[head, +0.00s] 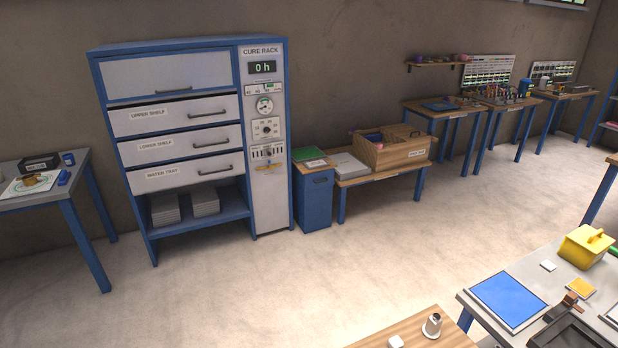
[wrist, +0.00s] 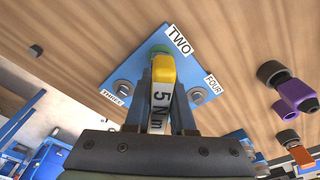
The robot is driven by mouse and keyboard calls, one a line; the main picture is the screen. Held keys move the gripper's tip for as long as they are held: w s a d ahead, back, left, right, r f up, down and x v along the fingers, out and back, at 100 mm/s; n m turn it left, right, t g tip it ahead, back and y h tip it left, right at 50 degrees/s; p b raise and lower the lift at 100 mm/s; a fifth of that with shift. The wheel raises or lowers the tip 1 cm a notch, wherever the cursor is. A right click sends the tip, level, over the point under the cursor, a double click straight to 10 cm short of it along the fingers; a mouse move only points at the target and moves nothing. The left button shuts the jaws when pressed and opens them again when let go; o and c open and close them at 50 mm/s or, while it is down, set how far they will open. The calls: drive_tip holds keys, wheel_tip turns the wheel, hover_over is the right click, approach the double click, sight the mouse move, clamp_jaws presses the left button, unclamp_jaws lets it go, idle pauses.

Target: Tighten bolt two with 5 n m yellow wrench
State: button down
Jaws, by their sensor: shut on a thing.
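In the wrist view my gripper (wrist: 160,118) is shut on the wrench (wrist: 161,70), which has a yellow end and a white label reading "5 Nm". The wrench points at the blue plate (wrist: 187,63) near its "TWO" label (wrist: 179,40). A round green part (wrist: 160,50) shows just beyond the yellow end; bolt two itself is hidden there. I cannot tell whether the wrench touches it. Grey bolts stand by the "THREE" label (wrist: 114,98) and the "FOUR" label (wrist: 213,87). The head view does not show my gripper or the plate.
In the wrist view a purple tool (wrist: 297,96) and an orange tool (wrist: 301,156) lie at the right on the wooden top (wrist: 85,45). In the head view the cure rack (head: 190,130) stands by the wall, with open floor (head: 270,285) before it.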

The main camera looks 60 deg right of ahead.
drive_tip(key=shift+r+p, duration=2.3)
drive_tip(key=shift+r, duration=0.3)
